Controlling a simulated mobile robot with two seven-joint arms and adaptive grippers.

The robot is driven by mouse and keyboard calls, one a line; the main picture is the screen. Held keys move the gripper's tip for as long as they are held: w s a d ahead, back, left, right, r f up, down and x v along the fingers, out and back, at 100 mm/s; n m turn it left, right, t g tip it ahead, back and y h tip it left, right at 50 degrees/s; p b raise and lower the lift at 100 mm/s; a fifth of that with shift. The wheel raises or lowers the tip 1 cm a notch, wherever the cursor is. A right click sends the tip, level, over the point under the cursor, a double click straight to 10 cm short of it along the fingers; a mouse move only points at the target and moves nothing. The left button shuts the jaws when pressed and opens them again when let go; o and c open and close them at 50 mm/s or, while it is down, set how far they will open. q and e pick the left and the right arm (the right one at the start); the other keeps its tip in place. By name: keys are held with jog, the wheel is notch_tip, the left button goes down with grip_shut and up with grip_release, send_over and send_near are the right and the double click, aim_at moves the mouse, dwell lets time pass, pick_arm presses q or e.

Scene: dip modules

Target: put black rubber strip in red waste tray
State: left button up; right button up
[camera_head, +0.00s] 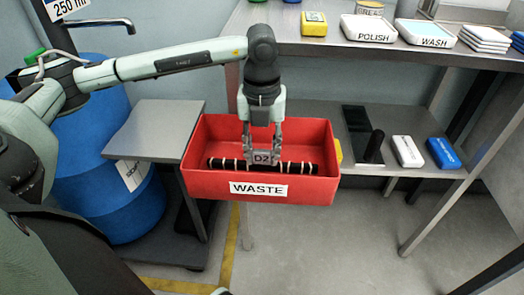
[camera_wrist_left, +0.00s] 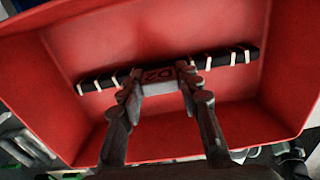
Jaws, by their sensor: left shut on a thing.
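The black rubber strip (camera_head: 299,168) is a long dark bar with pale bands and a grey piece marked D2 at its middle. My left gripper (camera_head: 262,155) points down into the red waste tray (camera_head: 205,184) and is shut on the strip at the D2 piece. The strip lies inside the tray's walls, roughly along its length. In the left wrist view the strip (camera_wrist_left: 222,60) runs across between my fingers (camera_wrist_left: 159,82), over the red tray floor (camera_wrist_left: 85,35). I cannot tell whether the strip touches the floor. My right gripper is out of view.
A grey side table (camera_head: 157,130) and a blue barrel (camera_head: 95,190) stand at the left. A lower shelf (camera_head: 375,160) at the right holds a white box (camera_head: 407,151) and a blue box (camera_head: 443,153). The upper shelf (camera_head: 300,40) carries the POLISH (camera_head: 368,28) and WASH (camera_head: 425,33) trays.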

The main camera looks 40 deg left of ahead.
aim_at(262, 150)
pick_arm(q)
jog(key=shift+f, duration=0.1)
jog(key=o, duration=1.1)
jog(key=shift+o, duration=0.2)
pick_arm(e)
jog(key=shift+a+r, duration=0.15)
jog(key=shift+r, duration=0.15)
pick_arm(q)
notch_tip(262, 150, up, 12)
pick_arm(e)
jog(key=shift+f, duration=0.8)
